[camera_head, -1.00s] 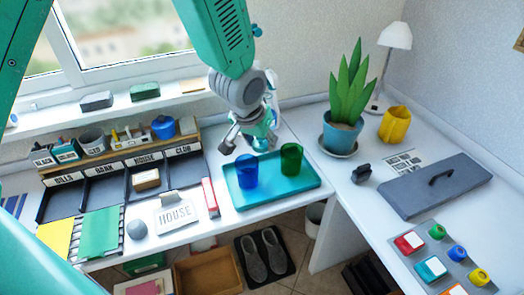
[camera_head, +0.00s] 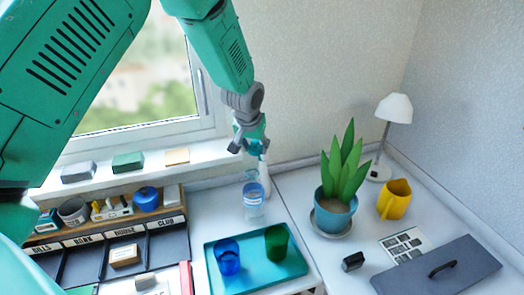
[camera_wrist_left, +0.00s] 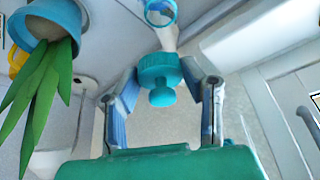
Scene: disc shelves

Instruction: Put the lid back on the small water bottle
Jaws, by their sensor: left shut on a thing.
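The small water bottle (camera_head: 253,203) stands open on the white desk behind the teal tray. It is clear with a blue band near its top. My left gripper (camera_head: 250,148) is above and slightly behind the bottle in the head view. In the wrist view my left gripper (camera_wrist_left: 165,88) is shut on the teal lid (camera_wrist_left: 158,73), a ribbed round cap with a knob. The bottle's open rim (camera_wrist_left: 160,13) shows at the top of that view, apart from the lid. The lid is hard to make out in the head view. My right gripper is not in view.
The teal tray (camera_head: 214,246) holds a blue cup (camera_head: 227,257) and a green cup (camera_head: 277,243) in front of the bottle. A potted plant (camera_head: 338,190) and a yellow jug (camera_head: 395,200) stand to the right. The organiser (camera_head: 168,245) is at the left.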

